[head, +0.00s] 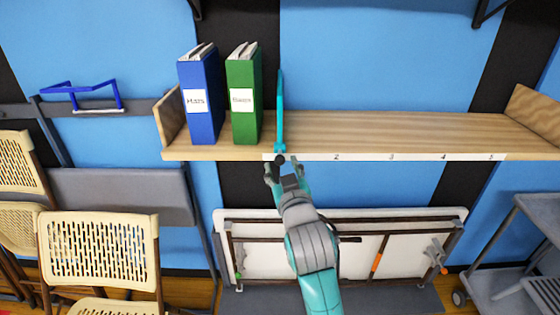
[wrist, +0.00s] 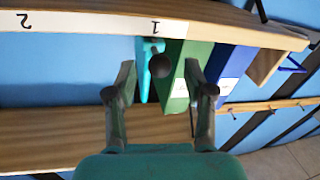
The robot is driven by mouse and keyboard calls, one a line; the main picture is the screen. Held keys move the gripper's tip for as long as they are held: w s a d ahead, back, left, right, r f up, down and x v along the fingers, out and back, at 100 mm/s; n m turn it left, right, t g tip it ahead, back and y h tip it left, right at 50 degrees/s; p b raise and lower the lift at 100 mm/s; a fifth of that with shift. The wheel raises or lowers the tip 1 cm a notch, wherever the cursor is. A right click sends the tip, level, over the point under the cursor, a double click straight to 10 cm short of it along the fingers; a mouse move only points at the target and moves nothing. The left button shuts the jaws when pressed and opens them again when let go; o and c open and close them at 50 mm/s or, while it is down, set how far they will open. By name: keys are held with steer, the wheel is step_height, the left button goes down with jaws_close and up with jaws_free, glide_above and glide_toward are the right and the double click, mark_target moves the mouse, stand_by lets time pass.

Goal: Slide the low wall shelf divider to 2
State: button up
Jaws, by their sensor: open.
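The low wall shelf (head: 380,130) is a pale wooden board with a white number strip (head: 415,157) on its front edge. The teal divider (head: 280,105) stands upright on it at about the 1 mark, just right of the green binder. Its dark round knob (head: 280,160) sticks out at the front edge. In the upside-down wrist view the knob (wrist: 160,66) lies beside the 1 label, between my fingertips. My gripper (head: 283,167) is open just in front of and below the knob. In the wrist view its fingers (wrist: 160,90) are spread wide, with a gap on each side.
A blue binder (head: 199,98) and a green binder (head: 243,95) stand left of the divider. The shelf is bare from the divider to the right end panel (head: 535,112). A folded table (head: 340,255) leans below, folding chairs (head: 98,250) stand left, and a grey cart (head: 525,240) right.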

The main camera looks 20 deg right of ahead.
mark_target(281, 164)
steer(key=shift+w+d, duration=0.15)
steer(key=shift+w, duration=0.65)
steer(key=shift+w+d, duration=0.1)
steer(key=shift+w, duration=0.7)
jaws_close()
